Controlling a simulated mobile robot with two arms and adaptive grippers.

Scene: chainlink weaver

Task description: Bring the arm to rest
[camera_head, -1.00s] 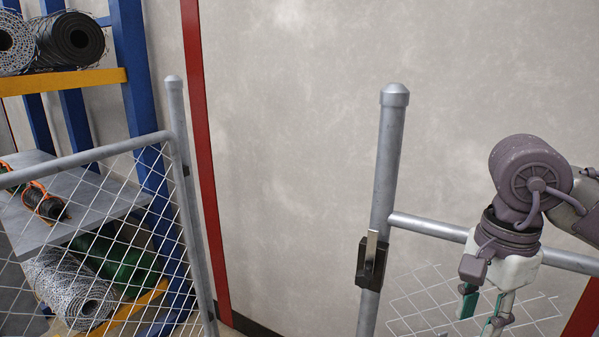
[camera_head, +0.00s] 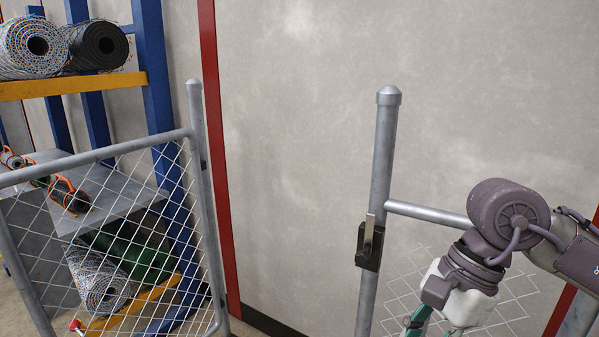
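My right arm comes in from the right in the head view. Its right gripper (camera_head: 428,326) points down at the bottom edge, in front of the chain-link panel and to the right of the gate post. The fingertips are cut off by the frame, so I cannot see whether they hold anything or how far apart they are. My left arm and gripper are not in view.
A chain-link gate (camera_head: 110,150) stands swung open at left. A gate post (camera_head: 380,180) with a latch (camera_head: 369,245) stands right of centre, close to my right arm. A blue rack (camera_head: 150,70) holds mesh rolls (camera_head: 32,48). The opening between the posts is clear.

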